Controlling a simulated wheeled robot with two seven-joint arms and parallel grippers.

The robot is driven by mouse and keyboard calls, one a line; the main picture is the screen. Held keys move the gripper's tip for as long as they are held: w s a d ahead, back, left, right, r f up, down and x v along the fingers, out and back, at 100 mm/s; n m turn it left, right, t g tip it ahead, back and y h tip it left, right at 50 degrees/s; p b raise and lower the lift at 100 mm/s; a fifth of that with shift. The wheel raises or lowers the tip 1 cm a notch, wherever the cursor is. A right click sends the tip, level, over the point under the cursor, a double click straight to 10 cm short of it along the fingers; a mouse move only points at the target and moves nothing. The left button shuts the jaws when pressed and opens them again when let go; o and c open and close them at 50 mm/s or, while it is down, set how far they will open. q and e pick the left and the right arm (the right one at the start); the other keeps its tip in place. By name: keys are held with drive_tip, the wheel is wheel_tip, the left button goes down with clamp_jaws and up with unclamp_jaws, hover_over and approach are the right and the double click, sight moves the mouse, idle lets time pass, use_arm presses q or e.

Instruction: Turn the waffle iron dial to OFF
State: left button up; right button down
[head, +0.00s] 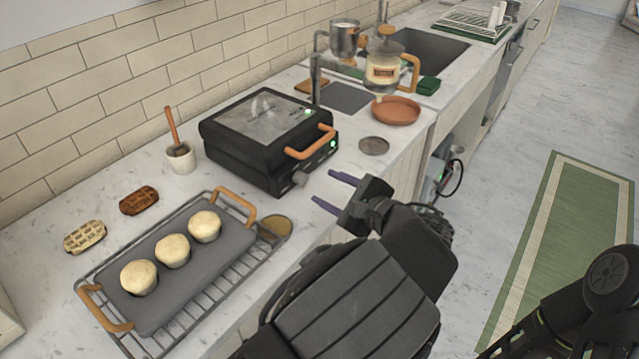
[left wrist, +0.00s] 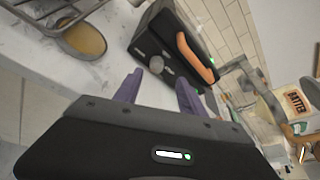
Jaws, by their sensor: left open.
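The black waffle iron (head: 262,135) sits closed on the counter, with an orange handle (head: 310,143) at its front. Its round grey dial (head: 300,179) is at the lower left of the front face, and a green light (head: 333,144) glows at the right. The dial also shows in the left wrist view (left wrist: 156,64). I cannot read its markings. My left gripper (head: 324,189) is open and empty, its purple fingers just in front of the dial and apart from it. In the left wrist view my left gripper (left wrist: 157,92) has the dial beyond and between its fingertips. My right gripper does not show.
A cooling rack (head: 195,325) with a grey tray of three muffins stands at the left front. Two waffles (head: 85,236) lie beside it. A batter dispenser (head: 384,72) stands behind a terracotta dish (head: 396,111). A dark coaster (head: 374,146) lies right of the iron.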

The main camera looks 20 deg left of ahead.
sight(305, 180)
use_arm(q)
drive_tip(key=m+g+p, duration=0.1)
drive_tip(key=w+m+g+p, duration=0.1)
drive_tip(key=p, duration=0.1)
drive_tip(key=shift+d+r+m, duration=0.1)
drive_tip(key=shift+r+m, duration=0.15)
drive_tip(key=shift+m, duration=0.05)
drive_tip(key=shift+f+m, duration=0.2)
drive_tip(key=shift+m, duration=0.3)
drive_tip(key=shift+w, duration=0.1)
drive_tip(key=p+x, duration=0.1)
drive_tip(key=x, duration=0.6)
drive_tip(key=shift+w+a+f, duration=0.15)
drive_tip(key=shift+a+f, duration=0.1)
clamp_jaws()
